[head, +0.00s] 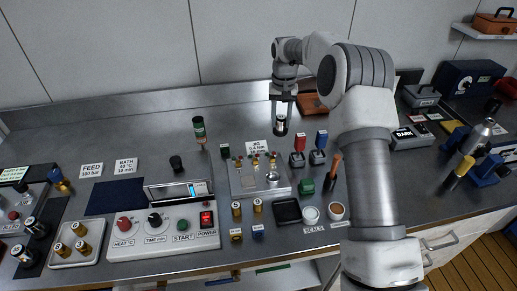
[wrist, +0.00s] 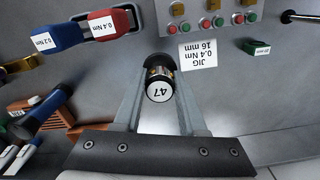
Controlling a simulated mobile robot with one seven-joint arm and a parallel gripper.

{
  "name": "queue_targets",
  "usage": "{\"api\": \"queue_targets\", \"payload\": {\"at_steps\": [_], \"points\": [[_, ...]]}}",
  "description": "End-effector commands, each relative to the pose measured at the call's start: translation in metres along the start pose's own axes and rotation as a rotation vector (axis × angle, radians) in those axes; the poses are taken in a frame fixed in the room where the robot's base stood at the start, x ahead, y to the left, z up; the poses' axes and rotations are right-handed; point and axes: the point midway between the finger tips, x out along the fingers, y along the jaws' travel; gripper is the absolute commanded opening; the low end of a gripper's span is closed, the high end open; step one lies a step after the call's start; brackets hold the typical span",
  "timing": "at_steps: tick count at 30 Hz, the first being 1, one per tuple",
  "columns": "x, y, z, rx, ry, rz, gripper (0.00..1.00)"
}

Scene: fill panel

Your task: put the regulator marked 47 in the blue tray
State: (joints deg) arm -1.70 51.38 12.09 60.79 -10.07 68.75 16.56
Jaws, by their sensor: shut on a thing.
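My gripper (head: 283,112) is shut on the regulator marked 47 (wrist: 159,91). The regulator is a short dark cylinder with a white end bearing the number and a brassy band; in the head view it hangs between the fingers (head: 281,127), above the rear of the bench. In the wrist view the fingers (wrist: 160,100) lie on both sides of it. A dark blue, flat, tray-like area (head: 115,197) lies at the left of the bench, far from my gripper; its rim is hard to make out.
The jig panel (head: 258,178) stands below and left of my gripper. Red and blue blocks (head: 297,159) are to its right. A control box (head: 165,230) stands beside the dark blue area. Similar dark cylinders (head: 37,228) lie far left.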

Motion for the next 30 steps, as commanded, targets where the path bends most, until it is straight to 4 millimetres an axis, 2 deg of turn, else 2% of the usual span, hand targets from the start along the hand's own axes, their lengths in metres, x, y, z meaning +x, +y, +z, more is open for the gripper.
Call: {"api": "queue_targets", "payload": {"at_steps": [3, 11, 17, 28, 29, 30], "points": [[0.022, 0.0, 0.0, -0.001, -0.001, 0.001, 0.0], [0.045, 0.0, 0.0, 0.0, 0.0, 0.0, 0.0], [0.072, 0.0, 0.0, 0.0, 0.0, 0.001, 0.0], [0.078, 0.0, 0.0, 0.0, 0.001, 0.0, 0.0], [0.078, 0.0, 0.0, 0.0, 0.0, 0.001, 0.46], [0.077, 0.0, 0.0, 0.0, 0.0, 0.001, 0.53]]}}
